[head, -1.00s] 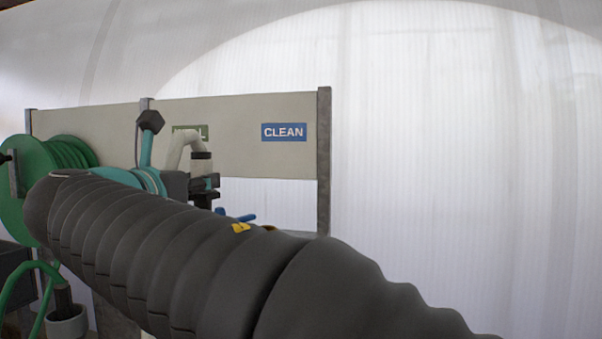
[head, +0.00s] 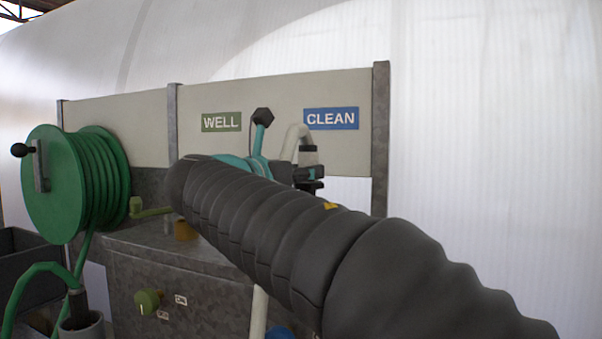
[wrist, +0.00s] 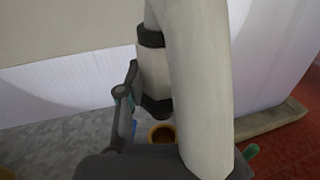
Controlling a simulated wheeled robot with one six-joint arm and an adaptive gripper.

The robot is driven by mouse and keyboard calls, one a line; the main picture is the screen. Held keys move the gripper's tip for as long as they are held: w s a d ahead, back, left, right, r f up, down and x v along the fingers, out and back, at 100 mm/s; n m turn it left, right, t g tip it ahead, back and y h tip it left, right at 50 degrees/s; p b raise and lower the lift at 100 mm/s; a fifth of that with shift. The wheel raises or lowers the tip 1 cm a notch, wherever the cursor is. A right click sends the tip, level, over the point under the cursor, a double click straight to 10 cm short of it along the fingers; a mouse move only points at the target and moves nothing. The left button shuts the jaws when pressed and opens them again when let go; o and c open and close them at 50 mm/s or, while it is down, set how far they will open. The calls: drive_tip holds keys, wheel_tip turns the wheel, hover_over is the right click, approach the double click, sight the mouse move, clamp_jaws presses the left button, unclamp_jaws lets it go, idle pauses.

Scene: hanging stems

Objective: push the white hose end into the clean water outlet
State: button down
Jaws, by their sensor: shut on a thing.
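My gripper (head: 308,180) is shut on the white hose end (head: 308,156), mostly hidden behind my dark arm in the head view. The white hose (head: 291,137) bends over above it, and the end points down with a dark collar. In the wrist view the hose (wrist: 197,90) fills the middle, with the hose end (wrist: 153,72) beside my grey finger. A yellow-rimmed round opening, seemingly the clean water outlet (wrist: 161,134), shows below the hose end, apart from it and partly covered. The blue CLEAN sign (head: 331,118) is on the board just right of the hose.
A green hose reel (head: 75,185) stands at the left. A metal post (head: 380,140) ends the board at right.

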sight(304, 188)
drive_tip(key=shift+f+b, duration=2.2)
drive_tip(key=shift+b, duration=0.05)
drive_tip(key=shift+r, duration=0.2)
drive_tip(key=shift+p, duration=0.55)
drive_tip(key=shift+f, duration=0.15)
drive_tip(key=shift+f+b, duration=0.65)
drive_tip(key=shift+f, duration=0.45)
drive_tip(key=shift+f, duration=0.4)
drive_tip(key=shift+f+b, duration=0.45)
drive_tip(key=shift+f, duration=0.25)
drive_tip(key=shift+f, duration=0.5)
